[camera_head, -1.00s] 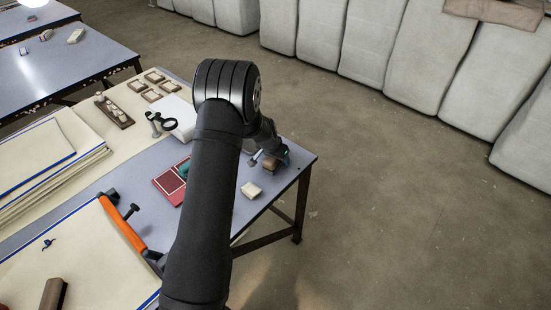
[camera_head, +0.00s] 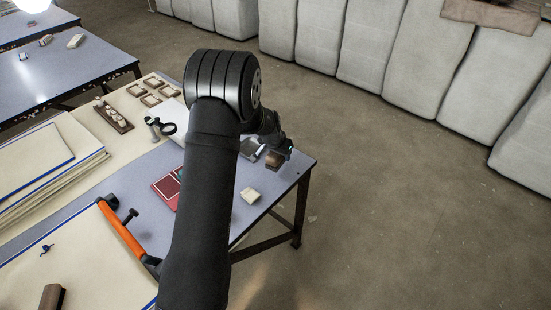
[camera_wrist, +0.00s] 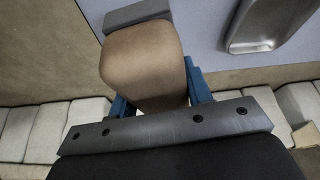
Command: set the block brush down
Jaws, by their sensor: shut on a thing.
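The block brush (camera_head: 273,161) is a brown rounded block at the far right corner of the near blue-grey table (camera_head: 226,212). In the wrist view the brush (camera_wrist: 145,58) fills the upper middle, with a grey strip along its far end. My gripper (camera_head: 281,149) is shut on it. In the wrist view blue fingers of my gripper (camera_wrist: 160,92) press on both its sides. Whether the brush touches the tabletop is hard to tell. Its underside is hidden.
A shallow metal tray (camera_wrist: 234,45) lies beside the brush; it also shows in the head view (camera_head: 246,151). The table edge is close by, with floor beyond.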

